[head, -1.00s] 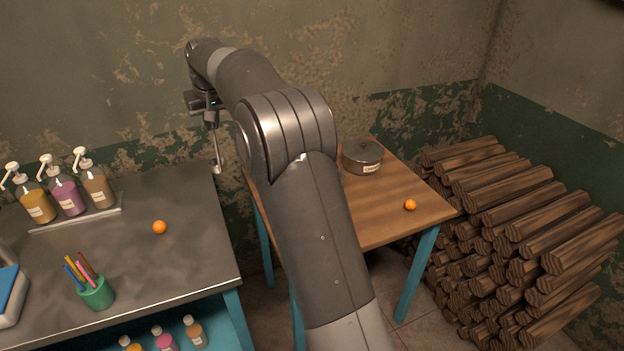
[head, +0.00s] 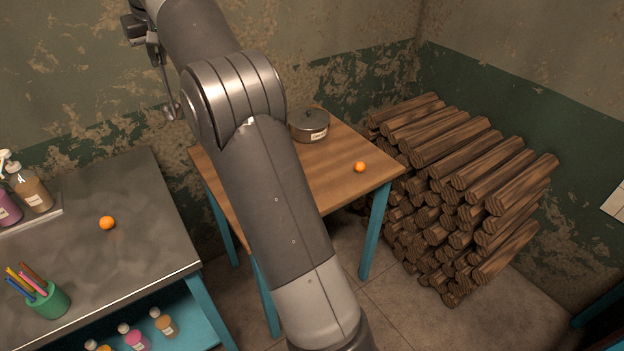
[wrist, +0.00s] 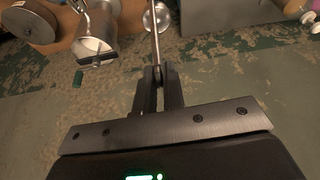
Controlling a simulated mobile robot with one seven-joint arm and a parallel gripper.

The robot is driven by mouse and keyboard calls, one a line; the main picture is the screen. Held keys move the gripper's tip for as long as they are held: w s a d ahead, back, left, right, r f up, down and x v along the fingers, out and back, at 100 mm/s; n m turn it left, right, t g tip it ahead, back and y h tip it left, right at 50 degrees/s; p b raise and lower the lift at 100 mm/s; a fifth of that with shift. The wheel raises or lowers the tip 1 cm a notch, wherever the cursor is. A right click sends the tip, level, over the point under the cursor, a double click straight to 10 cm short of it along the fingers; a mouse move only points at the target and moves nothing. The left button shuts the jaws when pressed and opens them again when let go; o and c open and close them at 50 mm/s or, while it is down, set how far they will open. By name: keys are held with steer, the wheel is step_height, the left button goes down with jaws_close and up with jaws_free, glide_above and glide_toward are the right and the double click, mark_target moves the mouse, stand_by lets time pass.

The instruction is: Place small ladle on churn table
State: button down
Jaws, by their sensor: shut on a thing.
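My gripper (head: 152,42) is shut on the handle of a small metal ladle (head: 163,80), which hangs down against the wall, bowl lowest. In the wrist view the fingers (wrist: 158,82) pinch the thin handle, and the ladle's round bowl (wrist: 157,17) shows beyond. The churn table, which I take to be the wooden-topped table (head: 335,185) with teal legs, stands to the right of the ladle. My arm hides its left middle part. The ladle is in the air, apart from the tabletop.
A lidded metal pot (head: 310,126) with a label and an orange ball (head: 360,167) sit on the wooden table. Stacked logs (head: 455,190) stand to its right. A metal counter (head: 95,250) at left holds bottles, another orange ball (head: 107,223) and a green pen cup (head: 48,300).

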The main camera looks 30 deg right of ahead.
steer(key=s+d+m, duration=0.1)
steer(key=s+d, duration=0.2)
steer(key=d, duration=0.4)
steer(key=s+d, duration=0.3)
steer(key=d, duration=0.4)
steer(key=s+d+m+h, duration=0.2)
steer(key=s+d+m, duration=0.2)
steer(key=s+d, duration=2.1)
step_height(320, 180, down, 16)
steer(key=a, duration=0.2)
steer(key=w+a+f, duration=0.5)
steer(key=w+f, duration=0.4)
steer(key=f, duration=0.2)
steer(key=shift+w+a+f, duration=0.15)
steer(key=shift+w+a, duration=0.05)
steer(key=shift+w, duration=0.2)
steer(key=shift+f, duration=0.15)
steer(key=c, duration=1.5)
jaws_free()
